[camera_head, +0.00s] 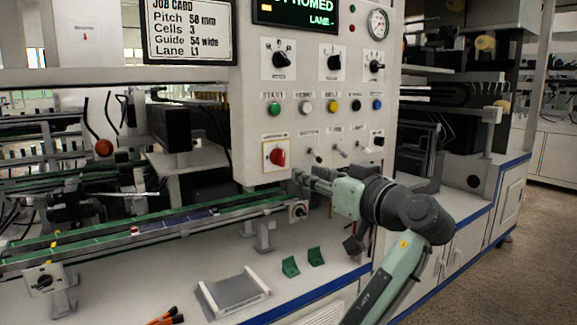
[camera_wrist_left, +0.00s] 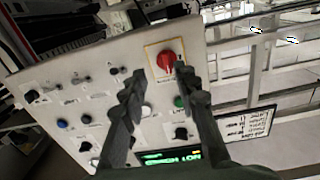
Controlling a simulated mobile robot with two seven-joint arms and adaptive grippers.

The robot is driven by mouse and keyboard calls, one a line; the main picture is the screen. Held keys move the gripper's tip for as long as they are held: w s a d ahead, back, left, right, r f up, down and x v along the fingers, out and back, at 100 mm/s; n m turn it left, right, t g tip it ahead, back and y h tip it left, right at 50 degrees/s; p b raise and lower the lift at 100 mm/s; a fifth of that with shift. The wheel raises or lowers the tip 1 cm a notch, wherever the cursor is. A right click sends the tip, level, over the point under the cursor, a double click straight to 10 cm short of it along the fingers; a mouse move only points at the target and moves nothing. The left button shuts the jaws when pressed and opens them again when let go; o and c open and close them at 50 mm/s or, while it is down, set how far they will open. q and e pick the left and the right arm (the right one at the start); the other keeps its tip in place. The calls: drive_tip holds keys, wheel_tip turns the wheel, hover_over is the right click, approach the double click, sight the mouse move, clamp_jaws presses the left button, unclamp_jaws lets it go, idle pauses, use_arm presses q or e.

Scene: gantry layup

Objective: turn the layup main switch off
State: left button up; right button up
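The main switch is a red rotary knob (camera_head: 277,157) on a yellow-edged plate, low on the left of the white control panel (camera_head: 250,100). The knob (camera_wrist_left: 167,61) also shows in the left wrist view, beyond and between the fingertips. Its exact handle angle is hard to read. My left gripper (camera_head: 303,180) is just right of and below the knob in the head view, in front of the panel's lower edge. In the left wrist view the gripper (camera_wrist_left: 161,78) has its two fingers apart with nothing between them. Contact with the knob does not show. My right gripper is not in view.
Black selector knobs (camera_head: 283,60), coloured push buttons (camera_head: 332,106) and small toggles (camera_head: 338,152) crowd the panel. A green-edged conveyor rail (camera_head: 170,225) runs below left. A grey tray (camera_head: 232,292) and green brackets (camera_head: 290,267) lie on the bench.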

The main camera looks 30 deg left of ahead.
sight(283, 158)
use_arm(q)
drive_tip(key=shift+n, duration=0.4)
drive_tip(key=a, duration=0.2)
drive_tip(key=w+a+r+p, duration=0.1)
drive_tip(key=a, duration=0.3)
drive_tip(key=shift+w+r, duration=0.35)
drive_tip(key=shift+w+a, duration=0.3)
drive_tip(key=shift+a, duration=0.3)
drive_tip(key=shift+f, duration=0.1)
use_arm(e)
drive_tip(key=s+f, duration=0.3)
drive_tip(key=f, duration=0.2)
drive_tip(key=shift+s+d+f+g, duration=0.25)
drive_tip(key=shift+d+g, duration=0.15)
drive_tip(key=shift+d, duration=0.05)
use_arm(q)
clamp_jaws()
